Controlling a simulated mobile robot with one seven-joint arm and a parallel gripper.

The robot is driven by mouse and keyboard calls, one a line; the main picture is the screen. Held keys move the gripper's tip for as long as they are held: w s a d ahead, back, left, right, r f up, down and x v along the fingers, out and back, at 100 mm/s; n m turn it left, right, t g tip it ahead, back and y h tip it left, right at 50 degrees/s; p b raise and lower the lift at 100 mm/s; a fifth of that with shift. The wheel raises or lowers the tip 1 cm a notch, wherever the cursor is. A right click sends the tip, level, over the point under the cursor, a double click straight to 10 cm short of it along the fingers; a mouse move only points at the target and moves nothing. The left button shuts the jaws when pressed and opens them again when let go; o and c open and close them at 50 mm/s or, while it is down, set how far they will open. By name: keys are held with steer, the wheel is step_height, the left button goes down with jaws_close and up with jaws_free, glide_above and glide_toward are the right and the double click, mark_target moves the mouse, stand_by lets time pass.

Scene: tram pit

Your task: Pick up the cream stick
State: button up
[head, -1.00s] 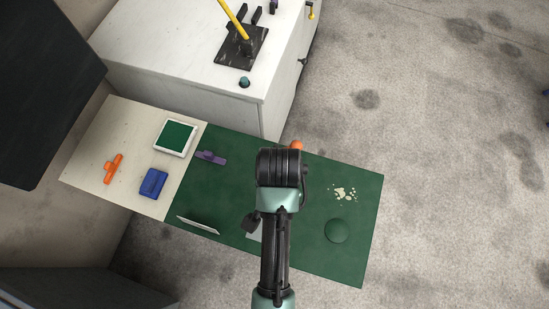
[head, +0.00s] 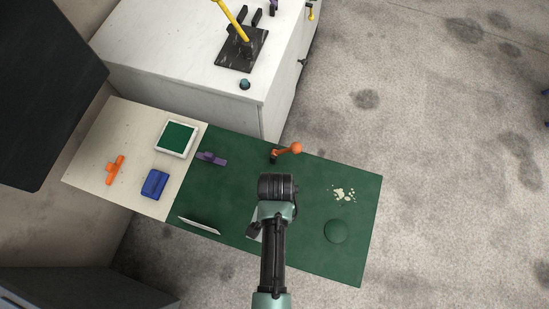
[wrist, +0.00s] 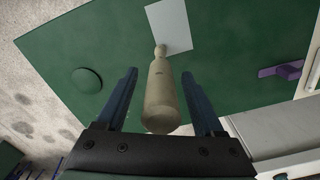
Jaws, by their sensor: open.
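The cream stick (wrist: 160,98) shows in the wrist view as a pale, bottle-shaped piece with a wide near end and a narrow, knobbed far end. My gripper (wrist: 160,78) is open, with one blue-grey finger on each side of the stick. Gaps show between the stick and both fingers, so neither appears to touch it. In the head view my arm hides the stick and the fingers.
The stick is over a green tabletop (head: 310,240). A white sheet (wrist: 168,25) lies by its narrow end. An orange-knobbed lever (head: 295,148), a green dome (head: 336,231), cream flakes (head: 343,194) and a purple piece (head: 211,158) are around. A white cabinet (head: 180,60) stands behind.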

jaws_close()
steer(key=shift+r, duration=0.15)
stand_by(0.4)
